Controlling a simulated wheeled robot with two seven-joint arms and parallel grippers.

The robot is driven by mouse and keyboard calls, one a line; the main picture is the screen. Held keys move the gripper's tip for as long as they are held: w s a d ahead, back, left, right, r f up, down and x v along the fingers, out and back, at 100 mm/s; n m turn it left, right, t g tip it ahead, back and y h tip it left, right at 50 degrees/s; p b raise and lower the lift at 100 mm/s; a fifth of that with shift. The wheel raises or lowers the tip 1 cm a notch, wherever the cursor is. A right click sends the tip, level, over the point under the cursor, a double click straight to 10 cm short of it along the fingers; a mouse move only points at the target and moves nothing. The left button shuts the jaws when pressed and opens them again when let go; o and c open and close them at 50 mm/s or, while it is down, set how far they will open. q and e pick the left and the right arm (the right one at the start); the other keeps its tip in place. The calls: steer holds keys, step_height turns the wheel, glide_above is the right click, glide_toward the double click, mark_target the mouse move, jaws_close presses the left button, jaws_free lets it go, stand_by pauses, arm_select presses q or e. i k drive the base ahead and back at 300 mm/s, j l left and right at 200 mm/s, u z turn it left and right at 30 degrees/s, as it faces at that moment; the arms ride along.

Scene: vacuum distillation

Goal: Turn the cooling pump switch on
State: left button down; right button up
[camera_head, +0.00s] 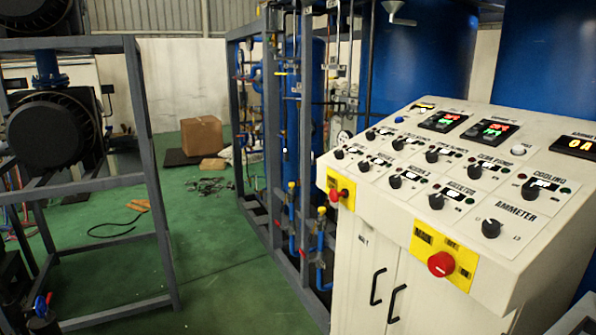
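The white control panel (400,205) stands at the right with its sloped top facing me. A black rotary knob (529,192) sits near the panel's right side, beside a label that reads like "COOLING"; the rest of that label is not legible. I take this knob for the cooling pump switch. A small white plate and a dark indicator lamp lie by it. Its exact pointer direction is too small to tell. Neither of my grippers is in view.
Several similar black knobs share the panel, including the ammeter knob (491,228). A red emergency button (441,264) is on the front edge. A grey pipe frame (272,130) stands left of the panel. Green floor (215,235) is open at the centre left.

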mark_target(530, 191)
steer(key=z, duration=1.5)
steer(key=i+j+u, duration=0.3)
steer(key=i+j, duration=0.35)
steer(key=j, duration=0.1)
